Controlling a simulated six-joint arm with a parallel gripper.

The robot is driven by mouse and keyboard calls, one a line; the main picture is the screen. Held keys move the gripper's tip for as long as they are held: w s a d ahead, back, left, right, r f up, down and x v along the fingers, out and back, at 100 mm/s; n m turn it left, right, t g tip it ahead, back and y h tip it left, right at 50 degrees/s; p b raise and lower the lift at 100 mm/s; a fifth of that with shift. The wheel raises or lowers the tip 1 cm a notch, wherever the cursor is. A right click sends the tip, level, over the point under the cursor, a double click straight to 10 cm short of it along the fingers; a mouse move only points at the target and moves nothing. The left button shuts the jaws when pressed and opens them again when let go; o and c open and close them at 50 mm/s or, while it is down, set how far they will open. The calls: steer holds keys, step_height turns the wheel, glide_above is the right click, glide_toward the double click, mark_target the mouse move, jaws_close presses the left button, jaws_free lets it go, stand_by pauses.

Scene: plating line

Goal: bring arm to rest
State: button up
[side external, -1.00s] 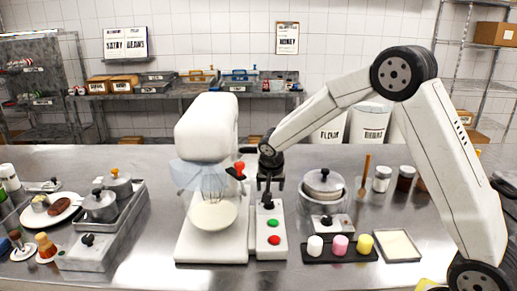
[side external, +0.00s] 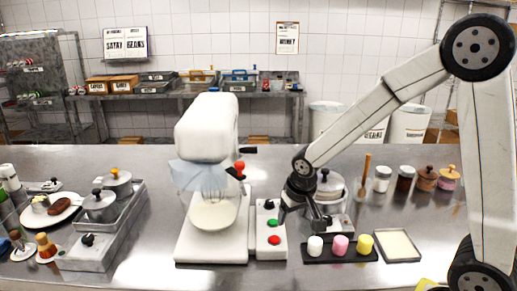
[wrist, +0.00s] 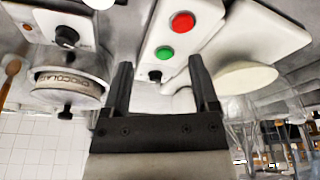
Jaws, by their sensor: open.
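My gripper (side external: 304,219) is open and empty, in front of the pot and just right of the white button box (side external: 262,234). In the wrist view my gripper (wrist: 161,65) shows two spread fingers with nothing between them but the button box (wrist: 160,45) beyond. The box has a green button (wrist: 164,53) and a red button (wrist: 182,22). The white stand mixer (side external: 207,130) stands left of the box, with a whisk and a cream-coloured bowl (side external: 212,217) under its head. My gripper and wrist partly hide the lidded pot (side external: 330,188).
A dark tray (side external: 340,254) holds white, pink and yellow pieces at the front. A pale square tray (side external: 398,246) lies to its right. Several jars (side external: 404,180) and a wooden spoon (side external: 364,176) stand behind. Pots and plates (side external: 58,211) fill the left. The counter right of the square tray looks fairly clear.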

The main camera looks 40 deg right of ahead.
steer(key=s+a+f+n+y, duration=0.1)
steer(key=s+a+n, duration=0.1)
steer(key=s, duration=0.8)
steer(key=shift+a+n, duration=0.35)
steer(key=shift+n, duration=0.45)
steer(key=shift+f, duration=0.1)
